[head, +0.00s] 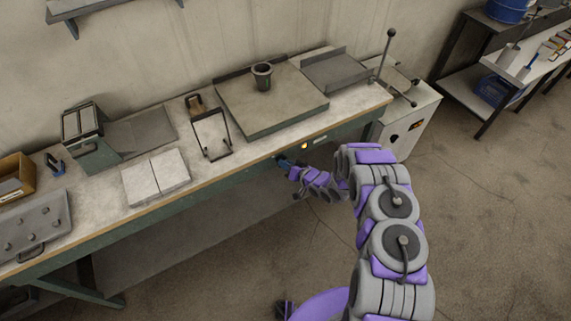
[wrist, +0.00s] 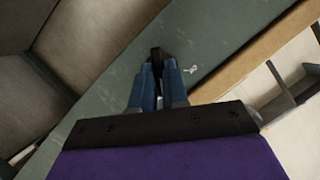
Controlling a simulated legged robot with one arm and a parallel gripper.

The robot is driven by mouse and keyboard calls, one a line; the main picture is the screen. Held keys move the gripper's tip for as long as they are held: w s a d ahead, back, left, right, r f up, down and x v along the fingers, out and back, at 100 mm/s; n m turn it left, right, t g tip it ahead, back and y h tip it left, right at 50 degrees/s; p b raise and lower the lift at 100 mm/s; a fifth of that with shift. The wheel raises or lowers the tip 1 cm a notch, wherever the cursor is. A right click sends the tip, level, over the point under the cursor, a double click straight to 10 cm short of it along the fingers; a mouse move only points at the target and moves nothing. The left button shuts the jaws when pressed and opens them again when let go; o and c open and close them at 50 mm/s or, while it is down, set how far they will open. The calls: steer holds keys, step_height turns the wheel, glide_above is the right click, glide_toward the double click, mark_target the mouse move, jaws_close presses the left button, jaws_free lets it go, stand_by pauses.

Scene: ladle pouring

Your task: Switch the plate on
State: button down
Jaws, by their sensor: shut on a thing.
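The plate (head: 262,118) is a thick grey-green slab on the workbench, with a small dark cup (head: 262,77) standing on it. A small black knob or switch (wrist: 156,53) sits on the green front panel (wrist: 118,72) of the bench. A small amber lamp (head: 304,146) shows on the bench front, right of my gripper. The knob's turn position cannot be told.
On the bench (head: 105,212) are pale square tiles (head: 156,177), a wire-handled frame (head: 212,135), a grey lidded box (head: 38,222) and a flat grey tray (head: 336,70). A white cabinet (head: 405,122) with a lever stands at the bench's right end. The floor in front is open.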

steer(key=shift+d+f+m+y, duration=0.15)
steer(key=shift+m+y, duration=0.35)
steer(key=shift+m, duration=0.4)
steer(key=shift+b, duration=0.3)
steer(key=c, duration=1.1)
jaws_free()
steer(key=shift+c, duration=0.2)
steer(key=p+v, duration=0.1)
steer(key=v, duration=1.6)
steer(key=shift+d, duration=0.25)
steer(key=shift+w, duration=0.1)
